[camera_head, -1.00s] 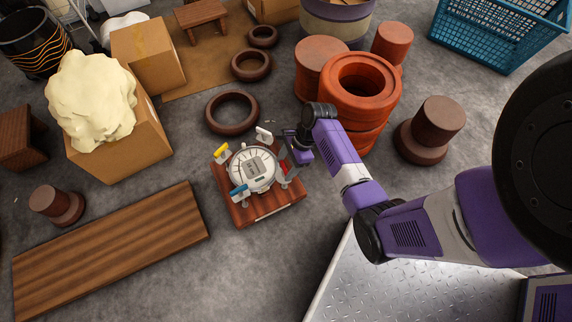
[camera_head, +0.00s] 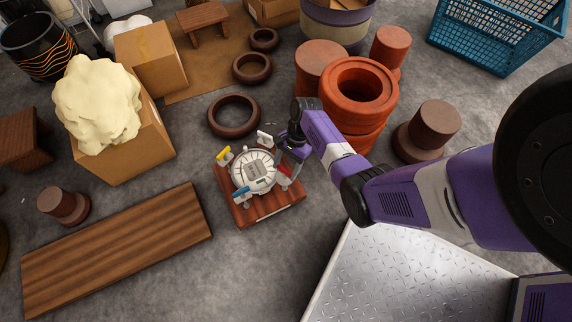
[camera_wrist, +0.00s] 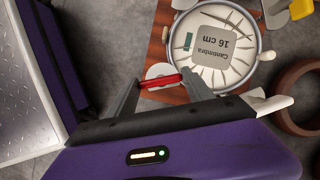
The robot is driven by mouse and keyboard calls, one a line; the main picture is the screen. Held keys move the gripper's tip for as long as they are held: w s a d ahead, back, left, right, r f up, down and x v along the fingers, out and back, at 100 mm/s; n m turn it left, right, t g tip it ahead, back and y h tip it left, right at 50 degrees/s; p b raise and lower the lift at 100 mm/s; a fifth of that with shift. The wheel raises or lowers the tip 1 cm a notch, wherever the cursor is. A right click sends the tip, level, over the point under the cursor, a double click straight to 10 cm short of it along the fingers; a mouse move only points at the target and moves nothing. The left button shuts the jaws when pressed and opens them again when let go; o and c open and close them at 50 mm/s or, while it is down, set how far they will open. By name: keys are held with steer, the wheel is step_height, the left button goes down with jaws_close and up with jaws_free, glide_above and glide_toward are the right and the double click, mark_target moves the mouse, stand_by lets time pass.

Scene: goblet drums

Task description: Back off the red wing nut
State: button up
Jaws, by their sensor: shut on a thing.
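The red wing nut (camera_wrist: 160,81) lies between the two fingertips of my gripper (camera_wrist: 160,79) in the wrist view, one finger at each end. My gripper is shut on it. In the head view the red wing nut (camera_head: 285,171) shows at the right side of the small white drum (camera_head: 253,170), just under my gripper. The drum's round head, with a grey label reading "Cantimbra 16 cm", also shows in the wrist view (camera_wrist: 235,72). The drum sits on a reddish wooden board (camera_head: 262,212). The stud under the nut is hidden.
Other wing nuts around the drum are yellow (camera_head: 224,154), blue (camera_head: 241,192) and white (camera_head: 264,138). Stacked orange rings (camera_head: 372,112) stand close to my arm. A brown ring (camera_head: 234,133) lies behind the drum. Floor in front of the board is clear.

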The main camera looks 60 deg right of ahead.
steer(key=n+g, duration=0.1)
steer(key=n, duration=0.1)
steer(key=n+g, duration=0.1)
steer(key=n, duration=0.2)
steer(key=shift+w+n, duration=0.2)
steer(key=shift+n, duration=0.1)
steer(key=n+g, duration=0.1)
steer(key=n, duration=0.1)
steer(key=n+h, duration=0.1)
steer(key=n, duration=0.1)
steer(key=shift+w+a+g, duration=0.1)
steer(key=shift+g, duration=0.3)
steer(key=n+h, duration=0.1)
steer(key=n, duration=0.2)
steer(key=n+g+h+p, duration=0.1)
steer(key=n, duration=0.1)
steer(key=shift+a+n, duration=0.1)
steer(key=shift+n, duration=0.3)
steer(key=shift+w+a+n+h+p, duration=0.1)
steer(key=shift+n+h+p, duration=0.75)
steer(key=shift+n, duration=1.45)
steer(key=o, duration=1.4)
steer(key=shift+c, duration=0.2)
steer(key=p+v, duration=0.3)
steer(key=v, duration=0.4)
steer(key=shift+w+r, duration=0.25)
